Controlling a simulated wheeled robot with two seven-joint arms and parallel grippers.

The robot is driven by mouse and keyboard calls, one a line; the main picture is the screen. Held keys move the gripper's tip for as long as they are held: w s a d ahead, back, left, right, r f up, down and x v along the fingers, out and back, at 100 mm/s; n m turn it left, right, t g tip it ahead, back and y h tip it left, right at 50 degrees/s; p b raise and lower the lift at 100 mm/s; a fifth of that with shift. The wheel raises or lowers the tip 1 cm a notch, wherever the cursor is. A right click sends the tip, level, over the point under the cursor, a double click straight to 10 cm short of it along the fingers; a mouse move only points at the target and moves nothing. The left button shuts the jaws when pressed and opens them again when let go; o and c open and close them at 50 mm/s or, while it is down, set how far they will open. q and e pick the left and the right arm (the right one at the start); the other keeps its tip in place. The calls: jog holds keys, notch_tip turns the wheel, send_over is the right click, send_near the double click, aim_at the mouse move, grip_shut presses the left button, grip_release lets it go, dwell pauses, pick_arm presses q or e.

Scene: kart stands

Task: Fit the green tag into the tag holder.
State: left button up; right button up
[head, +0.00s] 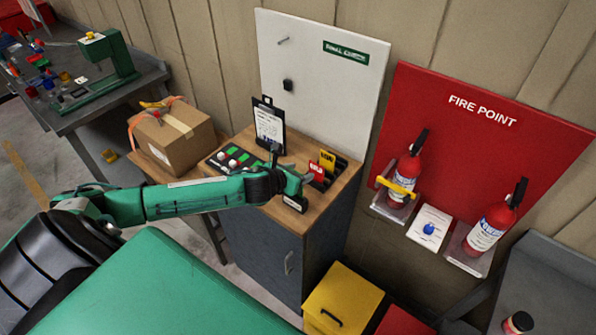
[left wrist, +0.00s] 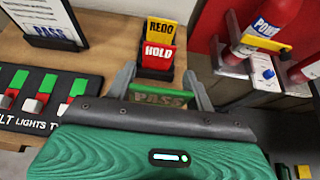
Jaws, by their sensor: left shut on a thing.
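My left gripper (head: 303,188) reaches over the wooden cabinet top. In the left wrist view the left gripper (left wrist: 160,92) is shut on the green tag (left wrist: 161,98), which reads PASS. The tag sits between the two grey fingers; its lower part is hidden by the gripper body. Just beyond it stands a black tag holder (left wrist: 154,73) with a red HOLD tag (left wrist: 159,56) and a yellow REDO tag (left wrist: 162,32). The holder also shows in the head view (head: 341,166), right of the gripper. The green tag is in front of the holder; I cannot tell whether they touch. My right gripper is not in view.
A clipboard (head: 269,128) stands at the back left of the cabinet top, behind a black switch panel (head: 232,160). A white FINAL CHECK board (head: 330,85) rises behind. A cardboard box (head: 172,139) is left. The red fire point board (head: 450,150) is right.

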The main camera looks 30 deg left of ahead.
pick_arm(q)
jog(key=shift+p, duration=0.3)
dwell(0.5)
jog(key=shift+f+b, duration=0.55)
jog(key=shift+f, duration=0.35)
jog(key=shift+f+b, duration=0.65)
jog(key=shift+f, duration=0.5)
jog(key=shift+f+b, duration=0.55)
jog(key=shift+f, duration=0.4)
jog(key=o, duration=1.1)
